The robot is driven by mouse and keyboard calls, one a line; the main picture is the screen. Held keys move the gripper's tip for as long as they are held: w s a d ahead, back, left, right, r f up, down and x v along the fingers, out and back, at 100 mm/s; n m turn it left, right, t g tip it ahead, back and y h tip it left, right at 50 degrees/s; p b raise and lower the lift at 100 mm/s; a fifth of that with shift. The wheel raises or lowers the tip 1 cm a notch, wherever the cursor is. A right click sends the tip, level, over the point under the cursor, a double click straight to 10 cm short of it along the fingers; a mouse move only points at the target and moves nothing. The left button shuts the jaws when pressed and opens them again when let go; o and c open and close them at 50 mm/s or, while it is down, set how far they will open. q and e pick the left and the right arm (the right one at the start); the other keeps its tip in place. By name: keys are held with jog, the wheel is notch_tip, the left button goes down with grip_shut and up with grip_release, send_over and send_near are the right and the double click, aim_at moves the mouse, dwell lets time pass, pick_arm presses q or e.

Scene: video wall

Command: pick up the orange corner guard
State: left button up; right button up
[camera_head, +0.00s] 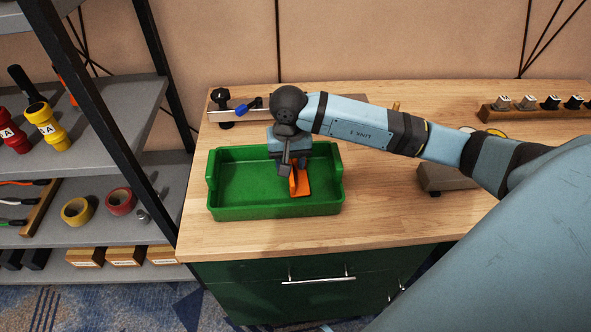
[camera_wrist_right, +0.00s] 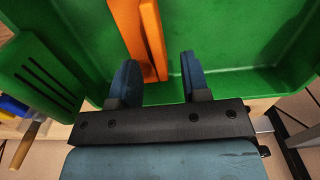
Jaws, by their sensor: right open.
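The orange corner guard (camera_head: 301,184) lies in the green bin (camera_head: 234,207) on the wooden workbench, towards the bin's right half. My right gripper (camera_head: 288,168) reaches down into the bin just beside and above the guard, covering part of it. In the right wrist view the two fingers (camera_wrist_right: 158,70) are apart. The near end of the orange guard (camera_wrist_right: 134,32) shows between them, nearer the left finger. I cannot tell whether either finger touches it. My left gripper is not in view.
The green bin's walls (camera_wrist_right: 40,75) stand close around the gripper. A rail with a black knob (camera_head: 220,97) and a blue part lies behind the bin. A grey box (camera_head: 445,178) is to the right. Shelves (camera_head: 95,165) with tools and tape rolls stand at the left.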

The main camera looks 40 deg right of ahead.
aim_at(299, 178)
jog(key=shift+s+f, duration=0.15)
jog(key=shift+f, duration=1.4)
jog(key=shift+c, duration=0.4)
grip_shut()
jog(key=shift+r, duration=0.1)
